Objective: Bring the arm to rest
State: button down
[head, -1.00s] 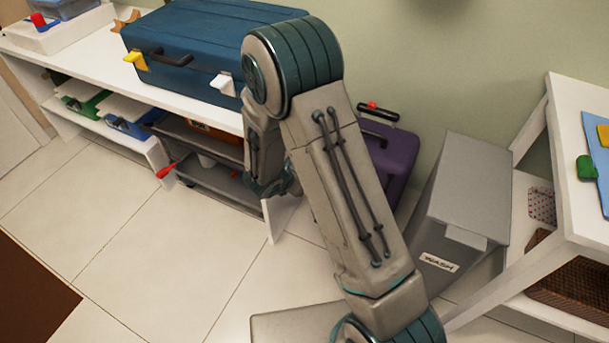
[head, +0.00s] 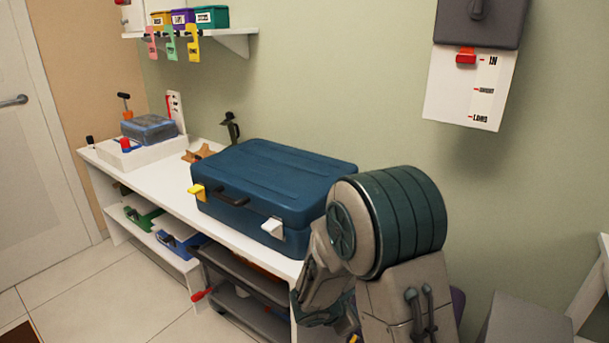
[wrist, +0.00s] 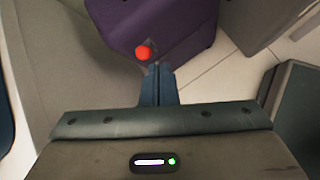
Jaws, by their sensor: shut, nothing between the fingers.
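My arm rises at the lower right of the head view, its elbow in front of the bench's right end. My gripper (wrist: 158,84) shows in the wrist view with its two dark fingers together and nothing between them. In the head view the fingers are hidden or too low to make out. In the wrist view the fingers point toward a purple case (wrist: 180,25) with a red knob (wrist: 144,53); I cannot tell how far off it is.
A blue suitcase (head: 270,180) lies closed on the white bench (head: 150,185), just left of my elbow. A grey box (head: 525,322) stands at the lower right. A wall unit with a red slider (head: 466,56) hangs above right. Open floor (head: 130,270) lies at the lower left.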

jog(key=s+d+r+m+g+p, duration=0.1)
jog(key=s+d+r+m+p, duration=0.1)
jog(key=s+r+m, duration=0.3)
jog(key=s+d+r+m+g+p, duration=0.1)
jog(key=d+r+m+p, duration=0.15)
jog(key=r, duration=0.55)
jog(key=s+d+r+m+g+p, duration=0.1)
jog(key=s+d+r+m+p, duration=0.1)
jog(key=s+r+m+p, duration=0.3)
jog(key=s+a+r+m+y+p, duration=0.2)
jog(key=s+r+m+y+p, duration=0.1)
jog(key=r, duration=0.5)
jog(key=s+a+r+m+y+p, duration=0.2)
jog(key=s+r+m+y+p, duration=0.1)
jog(key=s+r+m, duration=0.3)
notch_tip(320, 180, up, 2)
jog(key=shift+s+r+y, duration=0.25)
jog(key=shift+s+y, duration=0.15)
jog(key=shift+s, duration=0.1)
jog(key=shift+d+m, duration=0.1)
jog(key=shift+m, duration=0.15)
